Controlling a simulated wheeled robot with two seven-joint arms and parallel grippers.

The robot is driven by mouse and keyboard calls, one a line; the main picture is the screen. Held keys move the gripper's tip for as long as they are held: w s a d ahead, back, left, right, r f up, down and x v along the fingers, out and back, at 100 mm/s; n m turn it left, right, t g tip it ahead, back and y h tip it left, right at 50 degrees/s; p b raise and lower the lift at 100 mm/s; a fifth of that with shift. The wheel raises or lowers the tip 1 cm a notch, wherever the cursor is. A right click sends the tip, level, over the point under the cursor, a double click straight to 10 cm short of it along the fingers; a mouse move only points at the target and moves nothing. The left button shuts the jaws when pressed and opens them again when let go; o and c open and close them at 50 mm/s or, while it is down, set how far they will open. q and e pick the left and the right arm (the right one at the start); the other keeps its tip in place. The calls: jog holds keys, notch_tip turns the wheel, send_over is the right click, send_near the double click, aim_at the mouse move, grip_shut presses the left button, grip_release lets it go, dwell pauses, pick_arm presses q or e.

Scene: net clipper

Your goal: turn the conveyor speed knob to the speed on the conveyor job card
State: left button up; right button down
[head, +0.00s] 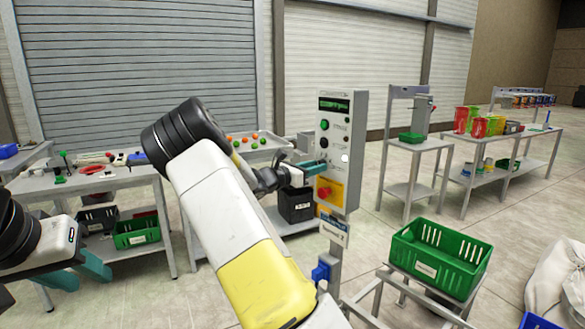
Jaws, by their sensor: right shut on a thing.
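The grey control panel (341,150) stands upright on a post right of centre, with a green-lit display (334,104), a green button (325,124) and a black round control (324,143). My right gripper (318,168) reaches the panel's front below these and is shut on the conveyor speed knob, which its teal fingers hide. The knob's setting cannot be seen. A white card (334,231) hangs below the panel; its print is too small to read. My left gripper (80,274) is open and empty at the lower left.
A red stop button on a yellow box (329,194) sits just below my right gripper. A green crate (438,258) stands on a frame at the right. A workbench (85,184) with tools is at the left. Tables with cups stand at the back right.

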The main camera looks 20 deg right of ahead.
jog(key=c, duration=1.1)
grip_release()
jog(key=v, duration=0.7)
jog(key=shift+s+a, duration=0.15)
jog(key=shift+a, duration=0.25)
